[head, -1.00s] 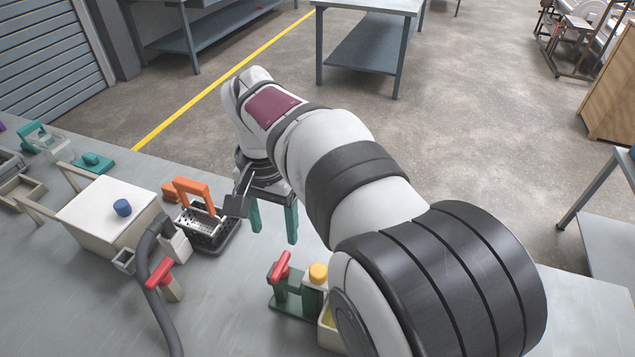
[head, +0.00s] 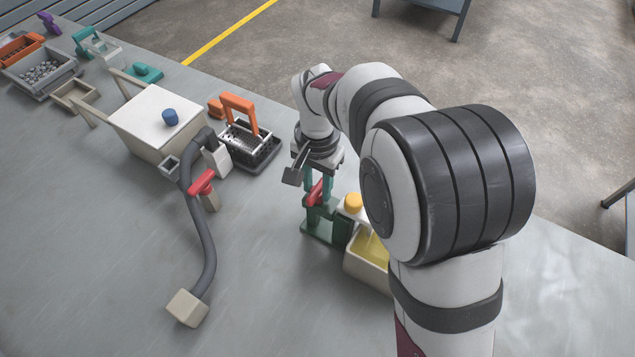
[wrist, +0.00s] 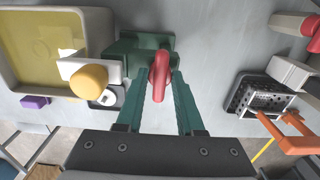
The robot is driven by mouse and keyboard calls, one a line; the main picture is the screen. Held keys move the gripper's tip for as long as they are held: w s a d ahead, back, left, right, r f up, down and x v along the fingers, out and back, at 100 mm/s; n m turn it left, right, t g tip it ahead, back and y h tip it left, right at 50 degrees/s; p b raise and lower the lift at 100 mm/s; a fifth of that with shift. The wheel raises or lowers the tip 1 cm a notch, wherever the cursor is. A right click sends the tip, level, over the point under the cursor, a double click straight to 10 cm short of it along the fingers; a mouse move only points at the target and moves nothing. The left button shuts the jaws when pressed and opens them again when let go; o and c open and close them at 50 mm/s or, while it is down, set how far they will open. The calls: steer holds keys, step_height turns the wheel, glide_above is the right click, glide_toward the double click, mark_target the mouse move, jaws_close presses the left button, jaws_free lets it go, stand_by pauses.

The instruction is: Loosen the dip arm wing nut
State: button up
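A red winged handle, which looks like the wing nut (head: 315,195), stands on top of a green stand (head: 325,225). In the wrist view the red handle (wrist: 159,72) points between my fingers, with the green stand (wrist: 128,45) behind it. My gripper (head: 314,186) is upright, pointing down over the red handle. In the wrist view my gripper (wrist: 160,80) has its two teal fingers apart, one on each side of the handle, with a visible gap on both sides. The fingertips' exact depth along the handle is hard to tell.
A yellow knob (head: 353,200) on a white block and a basin of yellow liquid (head: 358,272) stand close beside the stand. Left are a perforated basket (head: 246,150) with an orange handle, another red handle (head: 201,182), a grey hose (head: 208,245) and a white-topped box (head: 150,115). The front bench is clear.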

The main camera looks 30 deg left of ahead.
jaws_close()
steer(key=shift+n, duration=0.3)
steer(key=n, duration=0.3)
steer(key=shift+n, duration=0.3)
steer(key=n, duration=0.4)
steer(key=shift+n, duration=0.3)
steer(key=n, duration=0.4)
steer(key=shift+n, duration=1.9)
